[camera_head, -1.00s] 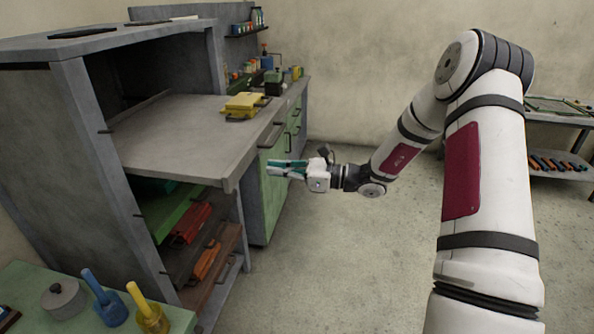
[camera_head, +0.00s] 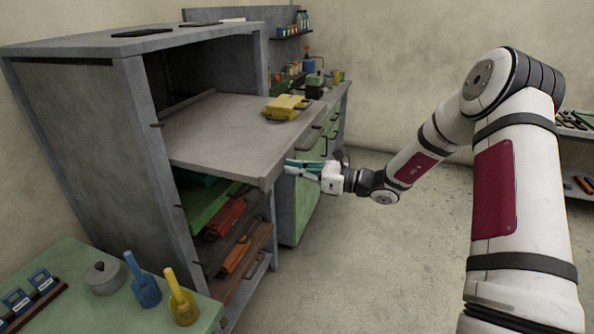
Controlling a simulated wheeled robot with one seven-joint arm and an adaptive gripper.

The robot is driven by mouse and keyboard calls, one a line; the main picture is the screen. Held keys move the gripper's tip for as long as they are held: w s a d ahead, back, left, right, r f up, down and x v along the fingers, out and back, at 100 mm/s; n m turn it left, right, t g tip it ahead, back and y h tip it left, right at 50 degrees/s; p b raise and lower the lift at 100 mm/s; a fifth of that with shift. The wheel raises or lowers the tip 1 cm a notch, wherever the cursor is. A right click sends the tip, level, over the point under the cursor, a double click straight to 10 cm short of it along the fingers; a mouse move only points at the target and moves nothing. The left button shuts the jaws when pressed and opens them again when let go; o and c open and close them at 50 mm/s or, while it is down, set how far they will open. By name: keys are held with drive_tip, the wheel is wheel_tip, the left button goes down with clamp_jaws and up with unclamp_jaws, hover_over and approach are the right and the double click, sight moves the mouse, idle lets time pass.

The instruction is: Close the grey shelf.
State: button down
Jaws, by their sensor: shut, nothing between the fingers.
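The grey shelf (camera_head: 225,135) is pulled out of the upper part of a grey cabinet (camera_head: 88,130), its front edge jutting toward the right. A yellow case (camera_head: 285,107) lies on it near the far right corner. My gripper (camera_head: 290,167) is shut and empty. It is at the right of the shelf's front edge, its fingers pointing left, at about the height of that edge. I cannot tell whether the fingertips touch the shelf.
Lower shelves hold red (camera_head: 225,217) and orange cases (camera_head: 236,256). A green table (camera_head: 75,255) with a blue tool (camera_head: 144,285) and a yellow tool (camera_head: 181,303) stands at the front left. A green-fronted bench (camera_head: 298,200) stands behind. The floor at right is open.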

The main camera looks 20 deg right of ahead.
sight(227, 136)
drive_tip(key=b+x, duration=0.6)
drive_tip(key=x, duration=2)
drive_tip(key=shift+w+a+b, duration=0.2)
drive_tip(key=shift+a+b, duration=0.05)
drive_tip(key=shift+b, duration=0.1)
drive_tip(key=shift+r, duration=0.1)
